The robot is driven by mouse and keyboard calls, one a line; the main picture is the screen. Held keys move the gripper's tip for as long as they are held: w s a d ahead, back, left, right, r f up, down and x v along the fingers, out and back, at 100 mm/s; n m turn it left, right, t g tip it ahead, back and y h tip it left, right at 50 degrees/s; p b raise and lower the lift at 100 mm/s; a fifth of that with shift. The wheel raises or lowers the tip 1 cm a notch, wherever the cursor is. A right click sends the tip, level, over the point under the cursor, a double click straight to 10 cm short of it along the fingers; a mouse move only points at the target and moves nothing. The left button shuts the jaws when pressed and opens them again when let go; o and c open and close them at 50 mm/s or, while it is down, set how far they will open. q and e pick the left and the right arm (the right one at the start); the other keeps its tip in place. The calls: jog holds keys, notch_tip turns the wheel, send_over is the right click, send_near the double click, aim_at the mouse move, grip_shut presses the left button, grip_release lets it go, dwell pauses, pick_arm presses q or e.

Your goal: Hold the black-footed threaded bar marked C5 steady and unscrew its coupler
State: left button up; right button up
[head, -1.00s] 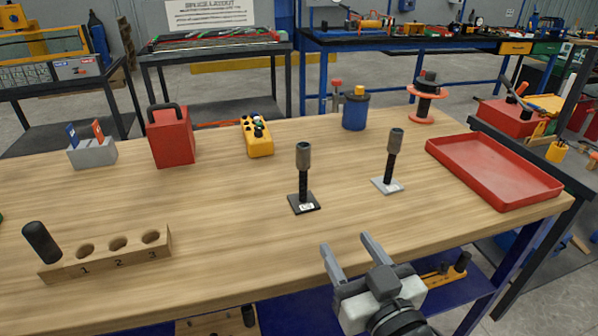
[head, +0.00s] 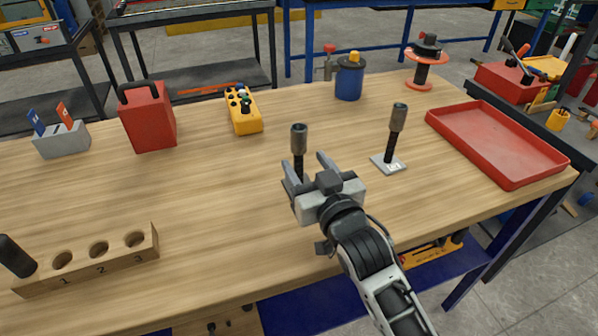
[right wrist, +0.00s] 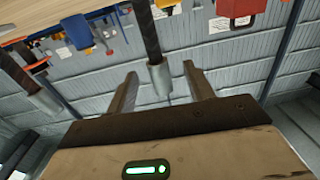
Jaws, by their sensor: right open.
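The black-footed threaded bar (head: 298,166) stands upright in the middle of the table, with a grey cylindrical coupler (head: 299,137) on its top. Its foot and label are hidden behind my right gripper (head: 304,161). That gripper is open, with its fingers just in front of the bar. In the right wrist view the bar (right wrist: 147,30) and its coupler (right wrist: 160,76) appear between the two open fingers (right wrist: 159,72); I cannot tell whether they touch. A second bar (head: 393,145) with a similar coupler stands on a pale foot to the right. My left gripper is out of view.
A red tray (head: 510,183) lies at the right edge. A wooden block (head: 90,272) with numbered holes and a black cylinder is at front left. A red box (head: 150,125), a yellow control box (head: 243,122) and a blue can (head: 349,84) stand behind. Table around the bars is clear.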

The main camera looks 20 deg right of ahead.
aim_at(302, 151)
jog(key=w, duration=0.3)
jog(key=w+p, duration=0.1)
jog(key=shift+w+r, duration=0.2)
jog(key=shift+r, duration=0.1)
jog(key=shift+w, duration=0.5)
jog(key=shift+f, duration=0.1)
grip_shut()
jog(key=shift+r, duration=0.2)
